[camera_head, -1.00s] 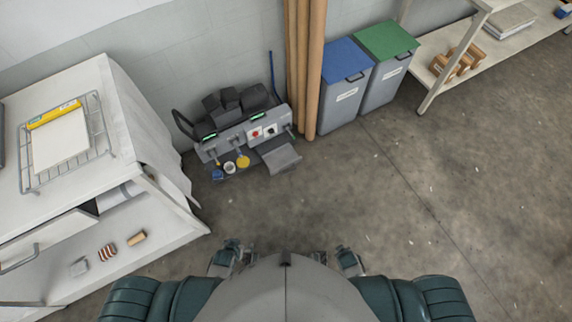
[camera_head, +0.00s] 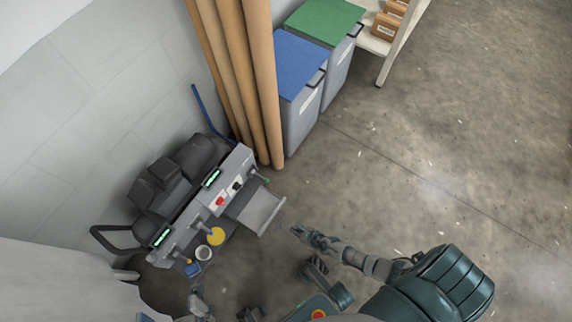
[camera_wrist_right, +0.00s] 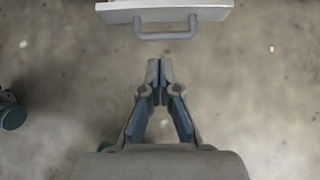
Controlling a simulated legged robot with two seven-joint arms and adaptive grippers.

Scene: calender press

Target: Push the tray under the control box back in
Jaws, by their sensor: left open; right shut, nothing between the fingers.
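The grey tray (camera_head: 257,208) sticks out from under the control box (camera_head: 212,202), which carries red and black buttons. The tray's front edge and grey handle also show at the top of the right wrist view (camera_wrist_right: 165,14). My right gripper (camera_head: 298,232) is in front of the tray, apart from it. Its fingers are shut and empty, pointing at the handle in the right wrist view (camera_wrist_right: 159,66). My left gripper (camera_head: 196,292) is low at the bottom of the head view, open, partly cut off, and away from the tray.
Yellow, white and blue round parts (camera_head: 205,253) sit beside the tray on the press. Tall brown rolls (camera_head: 240,85) stand behind. Blue-lidded (camera_head: 300,100) and green-lidded (camera_head: 325,25) bins stand at the back. A white-covered table (camera_head: 60,285) is at lower left.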

